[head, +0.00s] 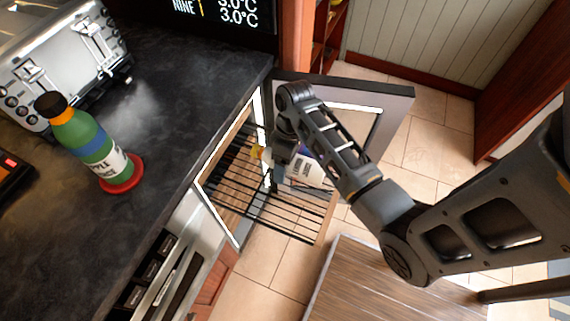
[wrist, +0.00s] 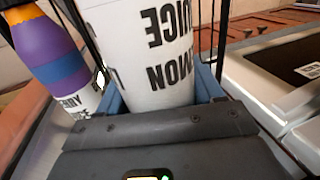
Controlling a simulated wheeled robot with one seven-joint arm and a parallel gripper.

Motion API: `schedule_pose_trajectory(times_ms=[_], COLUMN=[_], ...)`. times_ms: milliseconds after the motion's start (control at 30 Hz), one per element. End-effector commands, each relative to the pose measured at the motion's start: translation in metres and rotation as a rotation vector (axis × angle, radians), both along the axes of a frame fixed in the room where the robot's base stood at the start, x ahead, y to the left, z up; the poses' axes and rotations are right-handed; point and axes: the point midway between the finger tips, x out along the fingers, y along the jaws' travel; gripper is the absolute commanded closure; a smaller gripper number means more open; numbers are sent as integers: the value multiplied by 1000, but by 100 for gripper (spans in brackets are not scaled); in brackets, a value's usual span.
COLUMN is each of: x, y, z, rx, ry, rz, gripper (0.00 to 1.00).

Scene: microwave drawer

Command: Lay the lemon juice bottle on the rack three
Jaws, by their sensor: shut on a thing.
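The lemon juice bottle (wrist: 155,45) has a white label with dark lettering, which reads upside down in the wrist view. My gripper (head: 272,178) is shut on it; the bluish fingers (wrist: 205,82) sit on both sides of the bottle. In the head view my gripper is over a dark wire rack (head: 275,222) that reaches out of an open, lit compartment. A white label (head: 303,172) shows beside my gripper there, partly hidden by my arm. I cannot tell whether the held bottle touches the rack, or which number this rack has.
The open compartment door (head: 390,110) stands behind my arm. A green bottle (head: 85,140) on a red coaster (head: 134,172) and a toaster-like appliance (head: 75,45) stand on the dark counter.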

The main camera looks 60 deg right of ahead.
Motion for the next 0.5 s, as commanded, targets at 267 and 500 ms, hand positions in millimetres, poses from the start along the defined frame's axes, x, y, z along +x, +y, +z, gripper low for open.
schedule_pose_trajectory(times_ms=[267,500], x=[0,0], y=[0,0], z=[-8,-29], rx=[0,0], ry=[0,0], rz=[0,0], gripper=[83,83])
